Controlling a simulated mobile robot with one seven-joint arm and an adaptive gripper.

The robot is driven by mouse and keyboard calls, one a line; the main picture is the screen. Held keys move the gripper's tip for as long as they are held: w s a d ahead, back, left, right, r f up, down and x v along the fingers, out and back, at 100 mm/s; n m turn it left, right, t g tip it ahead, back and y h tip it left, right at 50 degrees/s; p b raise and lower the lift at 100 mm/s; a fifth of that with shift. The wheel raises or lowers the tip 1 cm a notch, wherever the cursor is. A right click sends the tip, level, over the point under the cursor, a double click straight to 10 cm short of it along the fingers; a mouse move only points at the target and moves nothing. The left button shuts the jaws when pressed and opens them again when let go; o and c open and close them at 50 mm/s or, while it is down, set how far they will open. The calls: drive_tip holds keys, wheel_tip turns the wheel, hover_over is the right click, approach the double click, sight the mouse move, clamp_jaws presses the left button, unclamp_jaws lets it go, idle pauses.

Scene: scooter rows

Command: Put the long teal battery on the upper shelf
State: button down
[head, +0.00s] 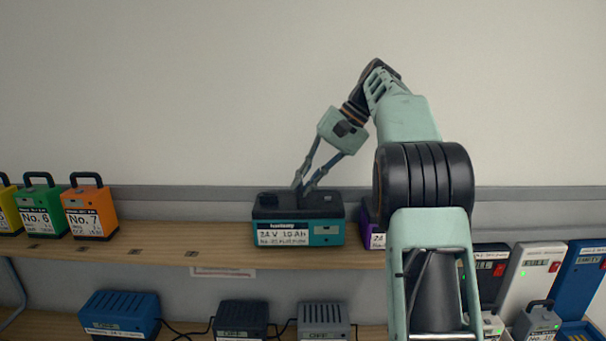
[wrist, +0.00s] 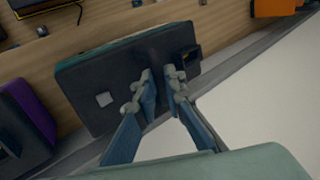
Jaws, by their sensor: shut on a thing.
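The long teal battery (head: 325,228) with a black top and a white label is at the middle of the upper shelf (head: 165,240). It looks level and at shelf height; I cannot tell whether its full weight rests on the board. My gripper (head: 301,188) comes down on it from above, with its fingers shut on the top of the battery. In the wrist view the battery's dark top (wrist: 120,85) lies under my gripper (wrist: 160,80), and the fingers close around a raised part at its middle. The fingers hide that part.
A purple battery (head: 371,225) stands close on the right, partly behind my arm. Yellow, green (head: 41,208) and orange (head: 90,210) batteries stand at the left. The shelf between orange and teal is free. Chargers (head: 120,313) with cables sit on the lower shelf. The wall is behind.

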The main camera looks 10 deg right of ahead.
drive_tip(key=shift+a+f, duration=0.1)
drive_tip(key=shift+f, duration=0.05)
drive_tip(key=c, duration=2.4)
unclamp_jaws()
drive_tip(key=shift+f, duration=0.2)
drive_tip(key=o, duration=0.4)
drive_tip(key=shift+s, duration=0.1)
drive_tip(key=shift+r, duration=0.1)
drive_tip(key=shift+p+v, duration=0.35)
drive_tip(key=shift+v, duration=3.35)
